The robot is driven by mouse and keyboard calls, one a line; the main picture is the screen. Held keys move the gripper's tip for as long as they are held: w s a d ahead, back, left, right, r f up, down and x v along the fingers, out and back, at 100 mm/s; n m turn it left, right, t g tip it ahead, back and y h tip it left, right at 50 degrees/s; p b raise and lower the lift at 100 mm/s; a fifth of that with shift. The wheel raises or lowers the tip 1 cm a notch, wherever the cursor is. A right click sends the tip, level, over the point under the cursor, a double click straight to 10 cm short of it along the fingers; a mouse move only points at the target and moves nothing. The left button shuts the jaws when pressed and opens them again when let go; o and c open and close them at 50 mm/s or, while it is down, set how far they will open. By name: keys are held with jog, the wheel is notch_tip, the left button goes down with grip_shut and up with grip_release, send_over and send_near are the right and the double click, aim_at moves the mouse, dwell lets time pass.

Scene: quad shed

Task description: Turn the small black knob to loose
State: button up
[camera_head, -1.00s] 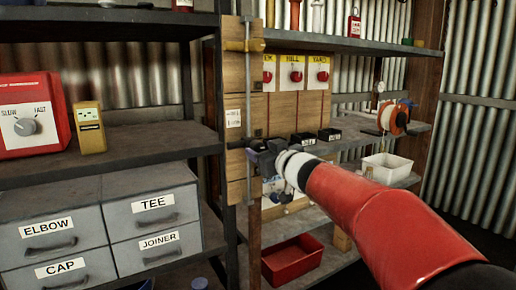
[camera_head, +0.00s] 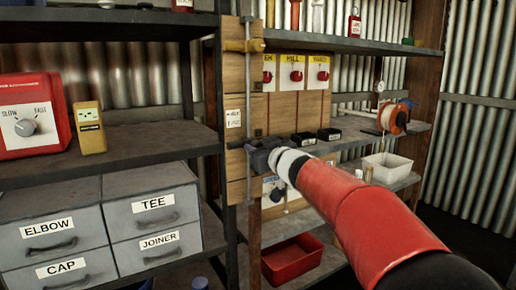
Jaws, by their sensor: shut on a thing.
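My gripper (camera_head: 256,151) is at the lower end of the bar, in front of the board, shut on the small black knob. The knob is mostly hidden by the fingers. A short dark piece (camera_head: 236,144) sticks out left of the fingers; I cannot tell if it is part of the knob.
Panels with red knobs (camera_head: 296,76) stand behind, with small black bins (camera_head: 304,138) below them. A red tray (camera_head: 291,262) is low down, a white bin (camera_head: 387,167) at right. Grey drawers (camera_head: 152,214) and a red box with a dial (camera_head: 32,118) are at left.

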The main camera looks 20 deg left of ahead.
jog(key=shift+n, duration=0.3)
jog(key=n, duration=0.3)
jog(key=shift+n, duration=0.4)
jog(key=n+b, duration=0.1)
jog(key=n, duration=0.3)
jog(key=shift+n, duration=0.3)
jog(key=n+b, duration=0.1)
jog(key=n, duration=0.3)
jog(key=shift+f+n, duration=0.1)
jog(key=shift+n, duration=0.2)
jog(key=shift+s+n+y+b, duration=0.1)
jog(key=shift+n+y+b, duration=0.4)
jog(key=shift+n, duration=1.8)
jog(key=o, duration=1)
